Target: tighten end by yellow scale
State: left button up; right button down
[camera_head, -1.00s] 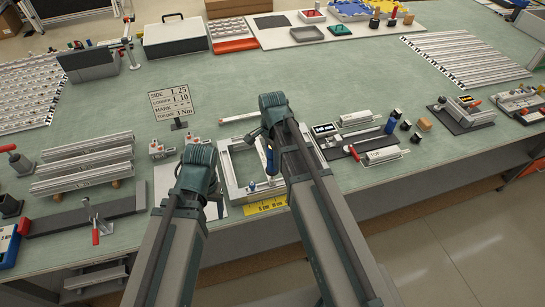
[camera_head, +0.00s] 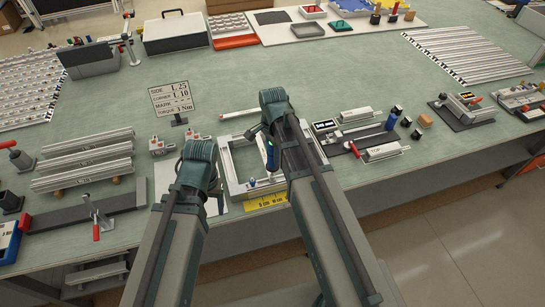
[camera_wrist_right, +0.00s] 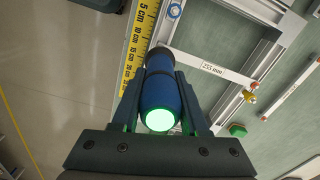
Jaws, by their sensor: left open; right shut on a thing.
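The aluminium frame (camera_head: 230,182) lies on the bench, with the yellow scale (camera_head: 265,201) along its near edge. The scale also shows in the right wrist view (camera_wrist_right: 140,48). My right gripper (camera_wrist_right: 160,88) is shut on a blue driver (camera_wrist_right: 158,95), whose rear end glows green. The driver's dark nose points at the frame end beside the scale; I cannot tell whether it touches a screw. In the head view the driver (camera_head: 271,155) stands over the frame. My left gripper (camera_head: 214,188) is open at the frame's left side, its fingertips largely hidden by its arm.
A spec sign (camera_head: 172,100) stands behind the frame. Profile bars (camera_head: 85,165) lie at left, with a toggle clamp (camera_head: 97,220) in front. Parts on a dark mat (camera_head: 360,142) lie at right.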

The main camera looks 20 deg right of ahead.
jog(key=shift+r+p, duration=2.5)
jog(key=shift+w, duration=0.15)
